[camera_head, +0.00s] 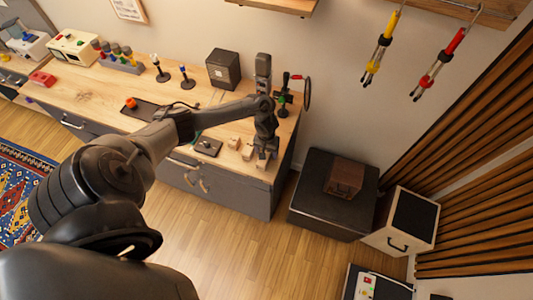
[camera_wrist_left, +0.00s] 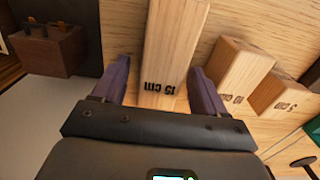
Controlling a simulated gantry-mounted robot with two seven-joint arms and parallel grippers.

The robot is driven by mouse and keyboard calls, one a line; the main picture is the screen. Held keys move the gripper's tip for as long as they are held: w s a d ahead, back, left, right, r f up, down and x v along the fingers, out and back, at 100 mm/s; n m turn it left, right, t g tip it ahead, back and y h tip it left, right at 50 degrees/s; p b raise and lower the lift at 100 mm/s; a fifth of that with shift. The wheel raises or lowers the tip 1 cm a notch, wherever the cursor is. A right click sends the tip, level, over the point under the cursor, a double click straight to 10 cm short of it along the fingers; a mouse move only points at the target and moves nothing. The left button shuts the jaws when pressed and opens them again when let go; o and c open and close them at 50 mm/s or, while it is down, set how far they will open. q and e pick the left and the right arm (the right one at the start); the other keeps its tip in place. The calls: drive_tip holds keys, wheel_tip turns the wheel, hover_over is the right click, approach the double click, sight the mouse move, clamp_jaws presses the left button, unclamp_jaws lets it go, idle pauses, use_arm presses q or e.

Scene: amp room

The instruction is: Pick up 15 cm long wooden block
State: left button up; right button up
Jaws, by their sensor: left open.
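The wooden block marked 15 cm (camera_wrist_left: 172,40) stands out as the largest block in the left wrist view, with its label toward me. My left gripper (camera_wrist_left: 160,72) is open, with one purple-grey finger on each side of the block's near end. I cannot tell if the fingers touch it. In the head view my left gripper (camera_head: 264,146) reaches down over the right end of the workbench. It partly hides the 15 cm block (camera_head: 262,161) there. My right gripper is not in view.
Close beside it stand the 10 cm block (camera_wrist_left: 238,66) and the 5 cm block (camera_wrist_left: 279,95). The workbench (camera_head: 217,96) also holds a black speaker-like box (camera_head: 223,69) and a small dark device (camera_head: 207,146). A black case (camera_head: 318,207) with a brown box (camera_head: 345,177) stands right of it.

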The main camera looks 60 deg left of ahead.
use_arm(q)
drive_tip(key=shift+f, duration=0.25)
drive_tip(key=shift+c, duration=0.4)
drive_tip(key=c, duration=1.1)
drive_tip(key=shift+r, duration=0.15)
